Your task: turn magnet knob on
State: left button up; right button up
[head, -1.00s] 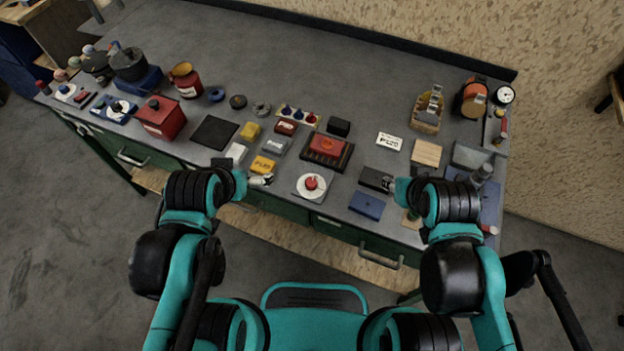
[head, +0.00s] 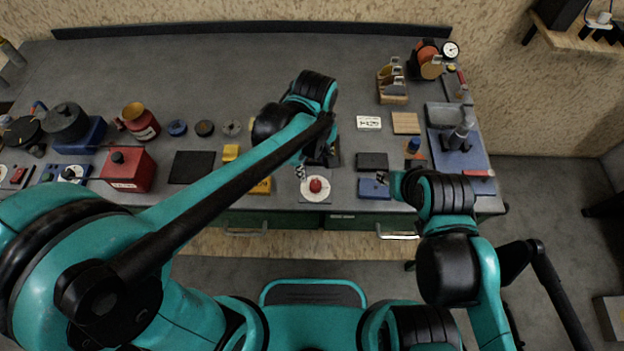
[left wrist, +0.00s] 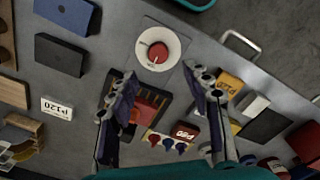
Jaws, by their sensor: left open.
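A red round knob (head: 315,185) stands on a white round dial (head: 317,195) near the bench's front edge. In the left wrist view the knob (left wrist: 158,53) lies just beyond my fingertips, roughly between their lines. My left gripper (head: 316,163) is open and empty, close to the dial's far side in the head view. Its two fingers spread wide in the left wrist view (left wrist: 160,72). Contact with the knob does not show. My right gripper (head: 386,179) is small over the blue block (head: 372,189); its opening is unclear.
A dark tray with a red block (left wrist: 148,106) lies beyond the dial, partly under my left arm in the head view. A yellow block (head: 261,186) is left of the dial, and a black box (head: 372,162) is right. A drawer handle (head: 397,236) sticks out in front.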

aim_at(316, 184)
pick_arm(q)
jog(key=shift+d+f, duration=0.2)
jog(key=shift+f, duration=0.2)
notch_tip(316, 184, down, 7)
jog(key=b, duration=0.3)
grip_shut()
